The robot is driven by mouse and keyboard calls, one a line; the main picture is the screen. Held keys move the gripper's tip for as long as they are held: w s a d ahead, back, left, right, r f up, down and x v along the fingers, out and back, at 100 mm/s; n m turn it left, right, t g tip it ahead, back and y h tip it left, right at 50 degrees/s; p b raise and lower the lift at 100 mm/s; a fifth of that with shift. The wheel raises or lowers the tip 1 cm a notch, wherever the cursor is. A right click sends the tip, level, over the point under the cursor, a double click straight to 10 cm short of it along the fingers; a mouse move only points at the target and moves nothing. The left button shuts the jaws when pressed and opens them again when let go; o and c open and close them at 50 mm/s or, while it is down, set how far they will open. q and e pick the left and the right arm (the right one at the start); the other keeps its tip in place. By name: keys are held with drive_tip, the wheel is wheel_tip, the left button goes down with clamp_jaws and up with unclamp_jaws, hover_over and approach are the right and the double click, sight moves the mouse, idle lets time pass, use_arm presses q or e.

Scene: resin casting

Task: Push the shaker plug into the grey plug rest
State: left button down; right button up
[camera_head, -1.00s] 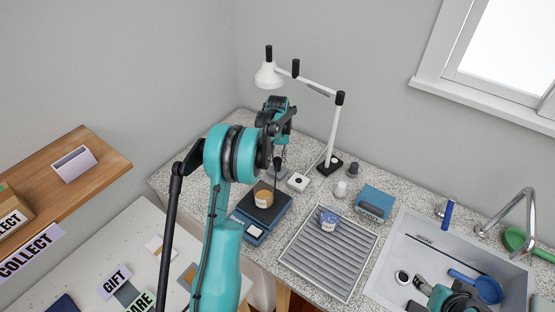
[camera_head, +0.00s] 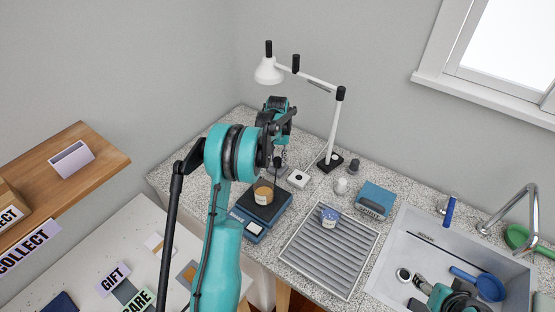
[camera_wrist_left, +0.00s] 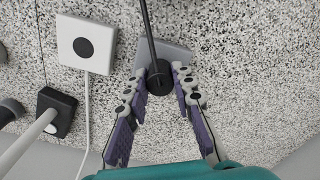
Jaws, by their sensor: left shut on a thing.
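My left gripper (camera_wrist_left: 160,82) is shut on the black shaker plug (camera_wrist_left: 159,84), with a finger on each side of it. A black cable runs up from the plug in the left wrist view. The grey plug rest (camera_wrist_left: 174,54) lies at the plug's end and is partly covered by it. I cannot tell whether the plug is seated in it or just over it. In the head view my left gripper (camera_head: 279,160) is low over the back of the counter, and its arm hides part of that area. My right gripper (camera_head: 424,284) is over the sink, cut off by the lower edge.
A white box with a black disc (camera_wrist_left: 86,43) lies beside the rest. The lamp's black base (camera_wrist_left: 51,112) stands nearby. A blue scale (camera_head: 252,225) with an amber jar (camera_head: 264,193) is in front. A ridged tray (camera_head: 326,262) is at right.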

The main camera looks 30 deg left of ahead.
sight(277, 159)
use_arm(q)
drive_tip(key=c, duration=1.2)
unclamp_jaws()
wheel_tip(277, 159, up, 12)
drive_tip(key=s+d+r+m+t, duration=0.1)
drive_tip(key=s+d+r, duration=0.2)
drive_tip(key=d+r, duration=0.15)
drive_tip(key=s+d+r+m+t+b, duration=0.2)
drive_tip(key=s+d+m+t+b, duration=0.15)
drive_tip(key=s+d, duration=1.15)
drive_tip(key=s+d+f+t, duration=0.2)
drive_tip(key=s+f, duration=0.4)
drive_tip(key=s, duration=0.4)
drive_tip(key=shift+s+f+t+b, duration=0.3)
drive_tip(key=shift+s+t, duration=0.05)
drive_tip(key=shift+s, duration=0.05)
